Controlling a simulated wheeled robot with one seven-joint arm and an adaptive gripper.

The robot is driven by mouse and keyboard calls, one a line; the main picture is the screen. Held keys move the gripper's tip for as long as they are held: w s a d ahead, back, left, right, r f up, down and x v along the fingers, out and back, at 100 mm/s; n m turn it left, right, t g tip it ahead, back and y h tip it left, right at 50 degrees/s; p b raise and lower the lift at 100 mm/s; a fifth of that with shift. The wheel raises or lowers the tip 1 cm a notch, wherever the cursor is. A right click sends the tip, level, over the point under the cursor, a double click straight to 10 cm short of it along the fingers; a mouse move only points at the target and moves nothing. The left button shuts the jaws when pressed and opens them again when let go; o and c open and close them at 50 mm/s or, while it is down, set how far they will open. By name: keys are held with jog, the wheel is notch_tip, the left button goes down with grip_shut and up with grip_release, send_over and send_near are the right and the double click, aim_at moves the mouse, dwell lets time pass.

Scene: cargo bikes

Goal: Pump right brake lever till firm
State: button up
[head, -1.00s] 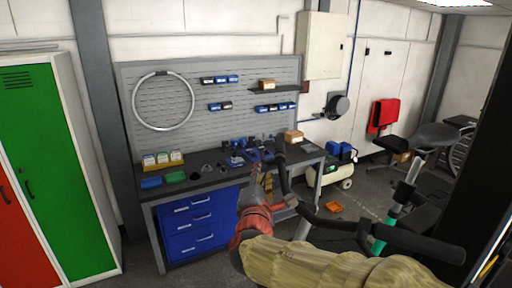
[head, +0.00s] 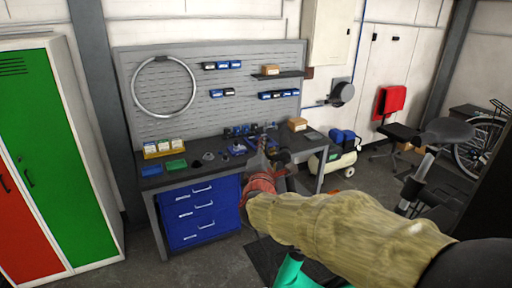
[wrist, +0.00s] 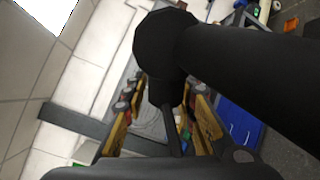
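My gripper (wrist: 160,100) shows in the wrist view as two yellow fingers with reddish pads, spread apart. A thick black bar with a rounded end (wrist: 240,60), apparently a handlebar grip, crosses in front of the camera. A thin dark part (wrist: 171,135) hangs below its end, between the fingers in the picture; I cannot tell if it is the brake lever or if anything touches it. In the head view, my gripper (head: 266,152) lies beyond my red wrist, too small to read. The bike's teal frame (head: 292,270) shows below my arm, which hides most of the handlebar.
A workbench (head: 150,184) with blue drawers (head: 202,212) stands ahead, small tools and boxes on it. Green and red lockers (head: 65,150) stand left. Floor before the drawers is clear.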

jog(key=shift+w+d, duration=0.1)
jog(key=shift+w, duration=0.2)
jog(key=shift+s, duration=0.1)
jog(key=shift+c, duration=0.5)
grip_shut()
jog(key=shift+r, duration=0.1)
